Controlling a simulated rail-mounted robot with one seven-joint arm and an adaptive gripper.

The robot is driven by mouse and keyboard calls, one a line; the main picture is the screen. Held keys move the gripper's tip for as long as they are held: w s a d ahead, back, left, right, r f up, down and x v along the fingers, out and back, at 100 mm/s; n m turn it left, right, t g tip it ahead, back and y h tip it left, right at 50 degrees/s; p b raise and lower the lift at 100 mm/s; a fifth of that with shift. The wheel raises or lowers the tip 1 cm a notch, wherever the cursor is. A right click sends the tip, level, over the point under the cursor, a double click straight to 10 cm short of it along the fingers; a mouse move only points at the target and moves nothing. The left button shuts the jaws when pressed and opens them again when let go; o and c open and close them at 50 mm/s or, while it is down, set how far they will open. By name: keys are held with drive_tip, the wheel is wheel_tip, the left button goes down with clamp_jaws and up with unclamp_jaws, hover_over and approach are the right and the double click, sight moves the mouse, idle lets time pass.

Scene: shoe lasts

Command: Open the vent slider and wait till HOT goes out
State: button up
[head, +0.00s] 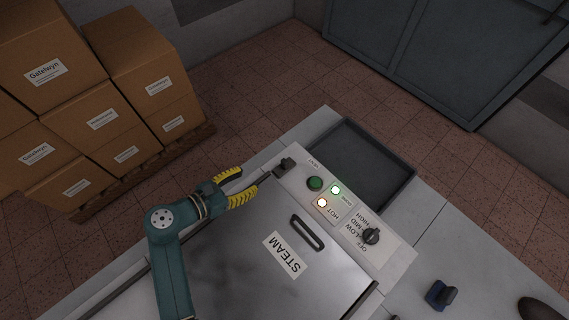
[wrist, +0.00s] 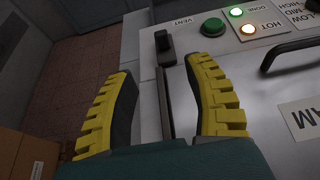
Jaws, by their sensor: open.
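The vent slider (head: 284,164) is a small black block on the panel of the steam box, beside the VENT label. In the wrist view the slider (wrist: 163,42) stands at one end of a dark slot, ahead of my fingers. My gripper (head: 243,186) has yellow and black fingers, is open and empty, and is close to the slider but apart from it. The wrist view shows the gripper (wrist: 165,95) with its fingers spread to either side of the slot. The HOT lamp (head: 321,202) glows orange-white. The DONE lamp (head: 336,190) glows green.
A green button (head: 315,184) and a dial (head: 372,236) marked OFF, LOW, MID, HIGH sit on the panel. The lid (head: 236,250) marked STEAM has a black handle (head: 307,233). A dark tray (head: 362,163) lies behind. Boxes (head: 102,118) are stacked at left.

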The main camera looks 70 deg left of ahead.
sight(284, 162)
drive_tip(key=b+x, duration=0.3)
drive_tip(key=x, duration=1.2)
drive_tip(key=shift+w+a, duration=0.1)
drive_tip(key=shift+w, duration=0.25)
drive_tip(key=shift+c, duration=0.2)
